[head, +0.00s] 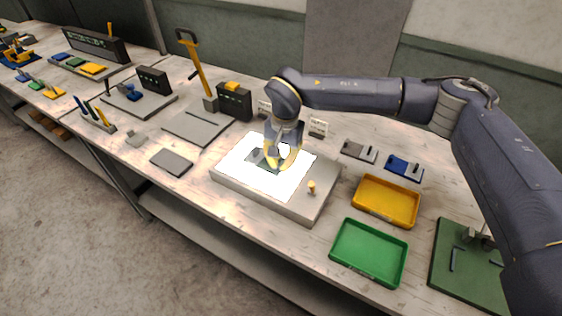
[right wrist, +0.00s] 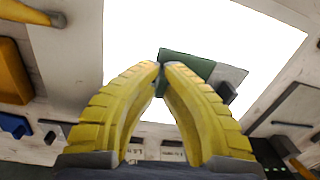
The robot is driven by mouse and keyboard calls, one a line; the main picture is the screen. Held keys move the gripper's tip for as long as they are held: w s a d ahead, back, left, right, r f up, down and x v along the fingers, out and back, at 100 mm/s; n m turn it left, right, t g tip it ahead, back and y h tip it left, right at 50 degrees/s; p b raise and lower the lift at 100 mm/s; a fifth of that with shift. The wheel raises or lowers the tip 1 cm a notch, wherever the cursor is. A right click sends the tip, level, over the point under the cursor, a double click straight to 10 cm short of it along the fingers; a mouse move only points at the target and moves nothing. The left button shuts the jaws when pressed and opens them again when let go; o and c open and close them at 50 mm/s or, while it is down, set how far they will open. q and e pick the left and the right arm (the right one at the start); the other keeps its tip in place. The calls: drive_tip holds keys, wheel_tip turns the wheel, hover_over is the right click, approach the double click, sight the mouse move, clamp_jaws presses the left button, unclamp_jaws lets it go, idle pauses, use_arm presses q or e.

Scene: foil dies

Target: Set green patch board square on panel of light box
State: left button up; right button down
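The light box (head: 277,197) stands on the bench with its panel (head: 292,181) glowing white. The green patch board (head: 262,163) is over the panel's middle, dark green with a grey part at one side. In the right wrist view the board (right wrist: 190,64) shows beyond my fingertips, partly hidden by them. My right gripper (head: 281,166) points down over the board; its yellow fingers (right wrist: 160,68) are nearly together at the board. They appear shut on it, though the contact is hidden. I cannot tell whether the board touches the panel. My left gripper is not in view.
A small tan knob (head: 312,187) stands on the light box's near right corner. A yellow tray (head: 386,201) and a green tray (head: 369,252) lie to the right. A dark grey plate (head: 172,162) lies to the left. Small cards and tools stand behind.

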drive_tip(key=shift+f, duration=0.1)
drive_tip(key=c, duration=1.6)
unclamp_jaws()
wheel_tip(320, 180, up, 12)
drive_tip(key=shift+w+d, duration=0.15)
drive_tip(key=shift+d, duration=0.25)
